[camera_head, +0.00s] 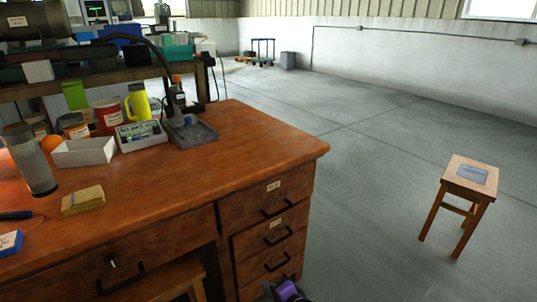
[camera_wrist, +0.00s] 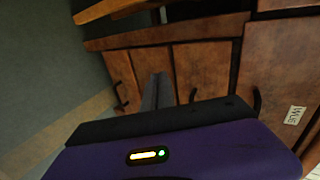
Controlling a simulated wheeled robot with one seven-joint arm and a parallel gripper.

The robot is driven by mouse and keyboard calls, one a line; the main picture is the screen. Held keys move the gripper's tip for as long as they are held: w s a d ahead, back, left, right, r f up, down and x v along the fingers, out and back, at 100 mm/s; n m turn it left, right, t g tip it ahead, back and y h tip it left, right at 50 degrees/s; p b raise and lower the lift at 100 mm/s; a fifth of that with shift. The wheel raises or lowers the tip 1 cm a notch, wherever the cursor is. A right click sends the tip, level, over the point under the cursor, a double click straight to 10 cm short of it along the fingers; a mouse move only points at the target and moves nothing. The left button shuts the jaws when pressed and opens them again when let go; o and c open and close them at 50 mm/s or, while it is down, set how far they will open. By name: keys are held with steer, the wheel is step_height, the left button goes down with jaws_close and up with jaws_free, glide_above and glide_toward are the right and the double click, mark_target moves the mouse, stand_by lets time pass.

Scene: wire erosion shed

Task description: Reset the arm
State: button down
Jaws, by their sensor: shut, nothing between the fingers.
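My gripper (camera_wrist: 157,80) shows in the wrist view as two narrow grey fingers beyond a dark and purple housing. The fingers are shut with nothing between them. They point toward the wooden drawer fronts (camera_wrist: 203,72) of the desk; the exact gap cannot be told. In the head view only a purple and dark piece of my arm shows at the bottom edge, in front of the desk drawers (camera_head: 272,238). The rest of the arm is out of that view.
The wooden desk (camera_head: 250,140) fills the left, holding a white tray (camera_head: 84,152), a yellow flask (camera_head: 138,102), a sponge block (camera_head: 83,200) and a soldering-type stand (camera_head: 190,132). A small stool (camera_head: 467,187) stands right on open grey floor.

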step_height(320, 180, up, 5)
steer(key=w+d+n+t, duration=0.2)
steer(key=s+d+r+n+t+h, duration=0.3)
steer(key=s+d+t, duration=0.1)
steer(key=s+d, duration=0.45)
steer(key=s+d+r+n+h, duration=0.1)
steer(key=s+d+r+n, duration=0.15)
steer(key=s, duration=1.05)
steer(key=s+d+r+n+g+h, duration=0.15)
steer(key=s+d+r, duration=0.25)
steer(key=s, duration=1)
steer(key=s+d+r+n+h, duration=0.1)
steer(key=s+d+r+h, duration=0.2)
steer(key=s, duration=1)
step_height(320, 180, up, 26)
steer(key=y+p, duration=0.1)
steer(key=p, duration=2.4)
steer(key=shift+r+p, duration=0.15)
steer(key=shift+p, duration=0.2)
steer(key=shift+d+y, duration=0.1)
steer(key=shift+y, duration=0.15)
